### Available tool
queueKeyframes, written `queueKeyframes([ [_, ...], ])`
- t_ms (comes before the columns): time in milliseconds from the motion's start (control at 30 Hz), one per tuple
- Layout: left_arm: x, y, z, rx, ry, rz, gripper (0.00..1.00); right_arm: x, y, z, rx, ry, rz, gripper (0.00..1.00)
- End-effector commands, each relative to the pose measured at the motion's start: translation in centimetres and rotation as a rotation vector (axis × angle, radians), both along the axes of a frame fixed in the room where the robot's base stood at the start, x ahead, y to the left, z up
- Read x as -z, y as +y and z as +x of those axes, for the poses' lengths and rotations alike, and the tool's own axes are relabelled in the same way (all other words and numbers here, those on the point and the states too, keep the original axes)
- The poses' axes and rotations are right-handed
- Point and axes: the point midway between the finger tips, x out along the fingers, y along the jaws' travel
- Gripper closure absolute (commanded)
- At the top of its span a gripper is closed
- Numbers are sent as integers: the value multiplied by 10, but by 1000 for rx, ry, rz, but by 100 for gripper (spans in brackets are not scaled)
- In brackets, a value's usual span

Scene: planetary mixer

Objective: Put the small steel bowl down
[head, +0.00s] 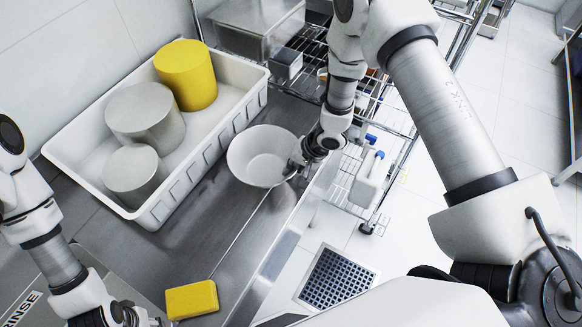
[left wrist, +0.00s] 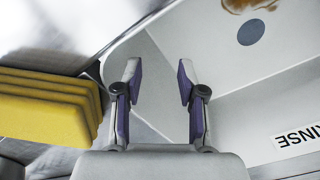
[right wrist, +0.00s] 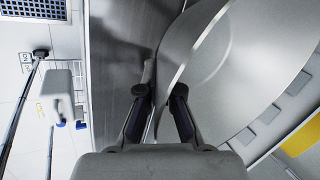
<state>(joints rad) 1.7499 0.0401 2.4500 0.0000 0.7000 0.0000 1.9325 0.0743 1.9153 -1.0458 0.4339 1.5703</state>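The small steel bowl (head: 259,156) is over the steel counter, right of the white crate, with its opening facing up. My right gripper (head: 300,160) is at the bowl's right rim. In the right wrist view, the bowl (right wrist: 235,75) fills the right side and its wall runs between the fingers of my right gripper (right wrist: 163,95), which are drawn close together on it. One fingertip is partly hidden by the wall. I cannot tell whether the bowl's base touches the counter. My left gripper (left wrist: 158,80) is open and empty near the sink labelled RINSE.
The white crate (head: 210,150) holds a yellow cylinder (head: 187,74) and two grey ones. A yellow sponge (head: 191,299) lies on the counter near the front. The bare counter (head: 205,245) between sponge and bowl is free. A wire rack (head: 395,110) stands at the right.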

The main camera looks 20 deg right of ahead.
Motion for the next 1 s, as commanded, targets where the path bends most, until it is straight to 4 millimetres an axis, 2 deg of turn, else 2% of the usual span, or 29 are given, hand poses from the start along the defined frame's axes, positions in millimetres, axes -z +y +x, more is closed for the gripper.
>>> queueKeyframes([
  [33,0,0,0,0,0,0,60,0,0,0,0,0,0,76],
  [67,0,0,0,0,0,0,60,0,0,0,0,0,0,69],
  [333,0,0,0,0,0,0,60,-1,0,0,0,0,0,69],
  [467,2,0,0,0,0,0,60,-8,-3,-1,2,-2,1,69],
  [567,6,0,0,0,0,0,60,-24,-9,-6,3,-2,2,69],
  [800,5,0,0,0,0,0,60,-83,-32,-21,3,-4,4,69],
  [900,1,0,0,0,0,0,60,-101,-39,-27,2,-2,3,69],
  [1000,-1,0,0,0,0,0,60,-109,-43,-30,1,-1,2,69],
])
